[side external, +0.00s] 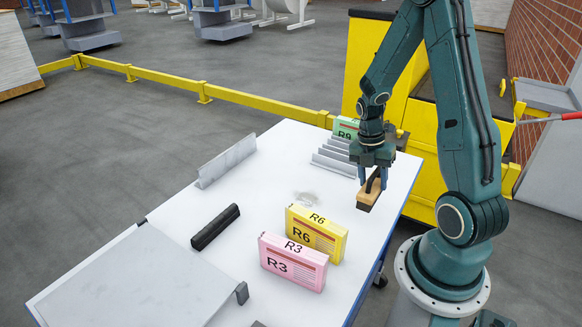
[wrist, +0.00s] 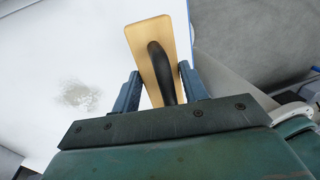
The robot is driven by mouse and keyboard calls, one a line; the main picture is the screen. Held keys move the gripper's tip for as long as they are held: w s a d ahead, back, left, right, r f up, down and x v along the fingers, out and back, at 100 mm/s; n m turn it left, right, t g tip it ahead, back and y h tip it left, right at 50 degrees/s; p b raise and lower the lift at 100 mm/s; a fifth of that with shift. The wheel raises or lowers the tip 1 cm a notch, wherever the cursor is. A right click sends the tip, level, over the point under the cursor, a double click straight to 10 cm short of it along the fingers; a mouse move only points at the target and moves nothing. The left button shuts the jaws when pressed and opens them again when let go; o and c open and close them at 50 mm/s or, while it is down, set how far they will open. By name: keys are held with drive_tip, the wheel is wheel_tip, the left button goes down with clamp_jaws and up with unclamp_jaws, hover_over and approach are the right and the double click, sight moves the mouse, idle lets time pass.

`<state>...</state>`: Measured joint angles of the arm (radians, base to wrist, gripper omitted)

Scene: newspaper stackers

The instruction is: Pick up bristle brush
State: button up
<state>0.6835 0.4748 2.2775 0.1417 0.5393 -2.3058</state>
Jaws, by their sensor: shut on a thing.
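The bristle brush (side external: 368,194) has a tan wooden block and a dark handle, and hangs below my gripper (side external: 373,182) in the side external view. It appears to be above the white table near its right edge, though the exact height is hard to tell. In the wrist view the brush (wrist: 172,50) points away from the camera, its black handle between the two blue fingers of my gripper (wrist: 166,92). The fingers are shut on the brush. Its underside is mostly hidden in the wrist view.
The white table (side external: 250,210) holds a yellow R6 box (side external: 316,236), a pink R3 box (side external: 293,263), a green R9 box (side external: 345,128), a grey slotted rack (side external: 335,157), a grey angled plate (side external: 227,162) and a black bar (side external: 215,227). A grey smudge (wrist: 78,96) lies left of the brush.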

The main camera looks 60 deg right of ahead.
wheel_tip(320, 180, up, 15)
idle(0.4)
drive_tip(key=shift+f, duration=0.1)
drive_tip(key=o, duration=0.5)
drive_tip(key=c, duration=0.4)
drive_tip(key=shift+w, duration=0.15)
drive_tip(key=w+a+f, duration=0.2)
drive_tip(key=w+f, duration=0.2)
drive_tip(key=w, duration=0.4)
drive_tip(key=w+a+f, duration=0.2)
drive_tip(key=w+f, duration=0.2)
drive_tip(key=w, duration=0.3)
drive_tip(key=w+a+f, duration=0.2)
drive_tip(key=w+f, duration=0.1)
drive_tip(key=w, duration=0.5)
drive_tip(key=shift+w+a+f, duration=0.3)
drive_tip(key=shift+f, duration=0.1)
